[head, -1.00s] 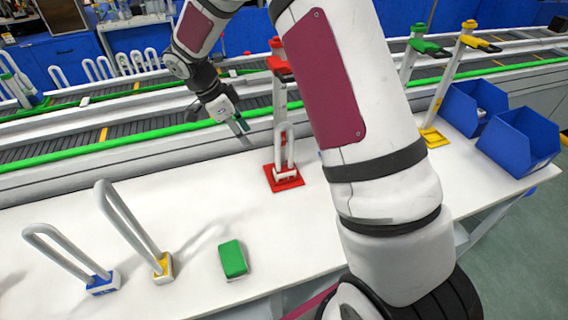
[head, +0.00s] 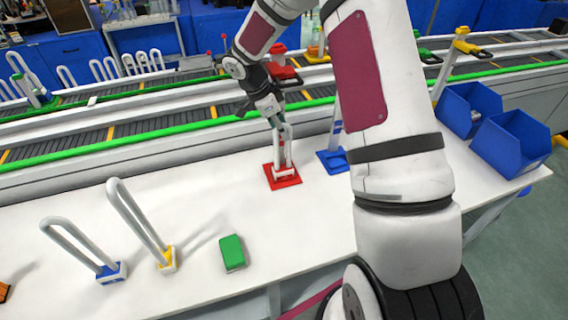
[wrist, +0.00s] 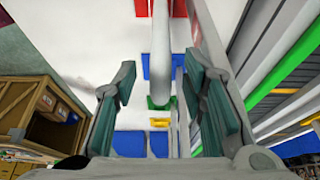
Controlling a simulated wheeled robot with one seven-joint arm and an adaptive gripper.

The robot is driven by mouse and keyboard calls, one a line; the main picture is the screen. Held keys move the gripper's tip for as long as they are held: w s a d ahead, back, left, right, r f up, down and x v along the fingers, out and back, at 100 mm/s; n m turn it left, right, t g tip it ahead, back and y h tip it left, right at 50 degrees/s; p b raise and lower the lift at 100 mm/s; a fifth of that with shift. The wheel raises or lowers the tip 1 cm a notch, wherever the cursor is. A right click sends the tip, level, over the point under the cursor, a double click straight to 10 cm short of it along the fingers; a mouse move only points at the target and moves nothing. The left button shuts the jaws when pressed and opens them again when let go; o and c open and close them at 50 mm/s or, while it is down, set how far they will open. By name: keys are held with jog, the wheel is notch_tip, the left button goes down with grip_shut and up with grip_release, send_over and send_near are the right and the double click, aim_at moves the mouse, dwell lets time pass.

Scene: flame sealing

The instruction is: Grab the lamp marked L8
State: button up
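A U-shaped white lamp (head: 289,153) stands upright in a red-based stand (head: 284,182) on the white table. My gripper (head: 278,121) is at the top of this lamp in the head view. In the wrist view my gripper (wrist: 165,103) is open, and the pale lamp tube (wrist: 162,45) passes between its fingers with gaps on both sides. I cannot read L8 on any lamp.
A green block (head: 232,253) lies on the table near the front. A blue-based stand (head: 333,160) is right of the red one, partly hidden by my arm. Two blue bins (head: 512,143) sit at the right end. A conveyor with a green rail (head: 110,150) runs behind.

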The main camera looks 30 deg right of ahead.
grip_shut()
jog(key=shift+w, duration=0.1)
dwell(0.4)
